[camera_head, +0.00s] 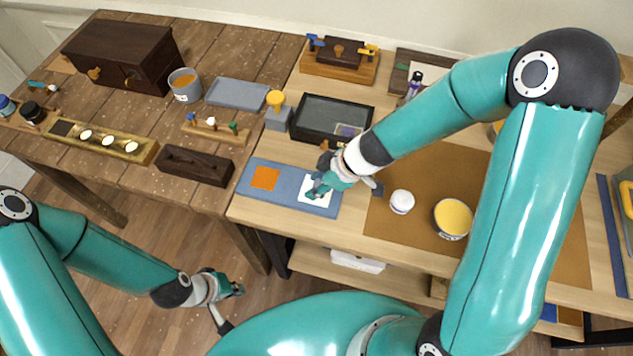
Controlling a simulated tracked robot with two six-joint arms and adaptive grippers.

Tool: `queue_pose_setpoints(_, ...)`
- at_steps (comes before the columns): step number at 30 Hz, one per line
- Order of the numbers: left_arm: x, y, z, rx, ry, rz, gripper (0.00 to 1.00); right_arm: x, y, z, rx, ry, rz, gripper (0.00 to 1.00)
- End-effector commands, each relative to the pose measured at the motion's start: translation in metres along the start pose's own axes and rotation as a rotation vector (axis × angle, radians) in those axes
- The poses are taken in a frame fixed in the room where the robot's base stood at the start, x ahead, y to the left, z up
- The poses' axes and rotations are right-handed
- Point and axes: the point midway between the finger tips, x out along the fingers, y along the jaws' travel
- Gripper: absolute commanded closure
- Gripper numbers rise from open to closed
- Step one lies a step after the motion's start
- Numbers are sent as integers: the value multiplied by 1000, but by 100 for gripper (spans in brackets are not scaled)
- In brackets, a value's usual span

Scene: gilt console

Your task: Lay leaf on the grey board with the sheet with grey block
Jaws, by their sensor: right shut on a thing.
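A blue-grey board (282,180) lies at the front left of the light wooden table. An orange square (265,178) lies on its left part, and a white sheet (322,203) lies on its right part. My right gripper (315,190) is low over the white sheet, with its jaws shut at the sheet; the fingers hide part of it. A grey block (277,118) with a yellow knob stands behind the board, apart from both grippers. My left gripper (238,290) hangs in front of the tables over the floor, its opening too small to judge.
A dark tray (330,137) stands behind my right gripper. A white-lidded jar (402,201) and a yellow-topped tub (453,219) stand on the brown mat (400,228). A dark slotted block (195,178) is left of the board. A flat grey plate (237,81) lies on the darker table.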

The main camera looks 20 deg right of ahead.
Motion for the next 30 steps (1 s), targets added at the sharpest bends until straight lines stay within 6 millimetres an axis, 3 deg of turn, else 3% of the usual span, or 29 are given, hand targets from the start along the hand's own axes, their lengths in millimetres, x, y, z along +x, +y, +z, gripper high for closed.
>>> queue_pose_setpoints(14,-1,0,0,0,0,0,100,0,-1,1,2,-3,-2,80)
queue_pose_setpoints(30,-42,15,0,0,0,0,100,-34,0,-19,1,-2,0,80)
